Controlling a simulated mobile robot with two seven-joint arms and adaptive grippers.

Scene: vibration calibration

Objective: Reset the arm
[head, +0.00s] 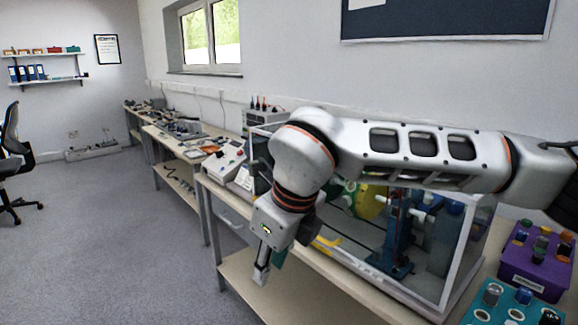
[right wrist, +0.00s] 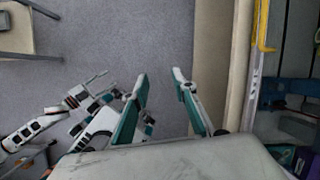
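My right arm (head: 415,150) stretches across the head view from the right edge, in front of a clear-walled case. Its gripper (head: 265,262) hangs down past the bench's front edge. In the right wrist view the right gripper (right wrist: 161,82) has its two teal-padded fingers spread apart, with only grey floor between them; it is empty. My left arm is outside the head view. In the right wrist view it shows low at the left, with its small gripper (right wrist: 108,84) over the floor, fingers apart and apparently empty.
The clear-walled case (head: 462,275) on the bench holds a blue stand (head: 397,235) and a yellow-green round part. A purple block (head: 533,266) and a teal block (head: 490,302) with knobs stand right of it. More benches run along the wall. The floor (head: 120,240) at left is clear.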

